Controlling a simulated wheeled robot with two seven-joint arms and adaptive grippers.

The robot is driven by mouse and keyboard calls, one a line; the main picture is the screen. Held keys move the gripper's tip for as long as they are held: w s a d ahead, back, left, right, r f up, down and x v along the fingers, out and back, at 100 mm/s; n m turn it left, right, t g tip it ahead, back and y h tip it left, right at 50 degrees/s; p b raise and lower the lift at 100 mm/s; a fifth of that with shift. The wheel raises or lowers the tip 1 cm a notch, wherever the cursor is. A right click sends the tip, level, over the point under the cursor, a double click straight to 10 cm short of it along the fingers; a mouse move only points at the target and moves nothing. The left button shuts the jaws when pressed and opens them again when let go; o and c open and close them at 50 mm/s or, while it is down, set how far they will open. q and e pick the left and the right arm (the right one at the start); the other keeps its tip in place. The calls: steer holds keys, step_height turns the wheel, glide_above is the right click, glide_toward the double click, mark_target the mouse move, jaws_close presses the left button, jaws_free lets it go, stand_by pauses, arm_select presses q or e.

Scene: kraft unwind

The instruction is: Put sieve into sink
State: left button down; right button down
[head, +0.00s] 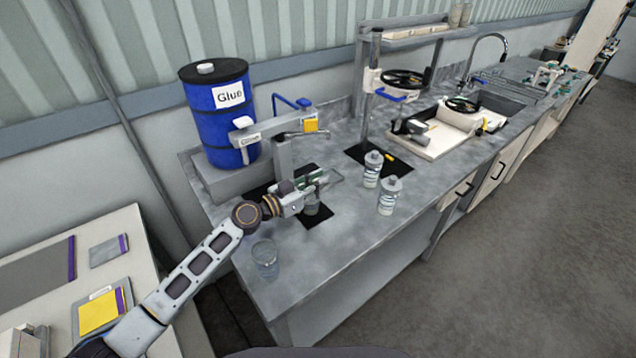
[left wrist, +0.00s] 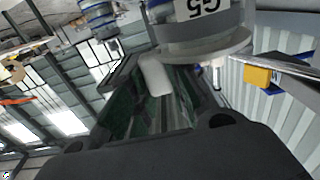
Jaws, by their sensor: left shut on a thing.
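My left gripper (head: 326,179) is over the near left part of the grey bench, beside the glue dispenser. In the left wrist view its fingers close on a pale rounded piece (left wrist: 155,76). A round grey-white vessel with a flange and a dark-lettered label (left wrist: 197,25) is just beyond the fingertips. I cannot tell whether the held piece is the sieve or part of that vessel. My right gripper is not in view.
A blue glue drum (head: 217,120) stands at the back left. A clear beaker (head: 265,262) is near the front left edge. Two labelled bottles (head: 389,196) (head: 372,169) stand mid-bench. A post stand (head: 367,95) and a cream tray (head: 446,132) lie between gripper and sink.

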arm_select(q)
steer(key=shift+f, duration=0.15)
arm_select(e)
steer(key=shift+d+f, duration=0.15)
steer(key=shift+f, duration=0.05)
arm_select(q)
steer(key=c, duration=1.3)
jaws_free()
steer(key=shift+c, duration=0.2)
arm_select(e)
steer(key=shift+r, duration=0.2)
arm_select(q)
steer(key=shift+p, duration=0.35)
steer(key=b+v, duration=0.6)
steer(key=v, duration=0.7)
steer(key=shift+s+a, duration=0.25)
steer(key=shift+s, duration=0.05)
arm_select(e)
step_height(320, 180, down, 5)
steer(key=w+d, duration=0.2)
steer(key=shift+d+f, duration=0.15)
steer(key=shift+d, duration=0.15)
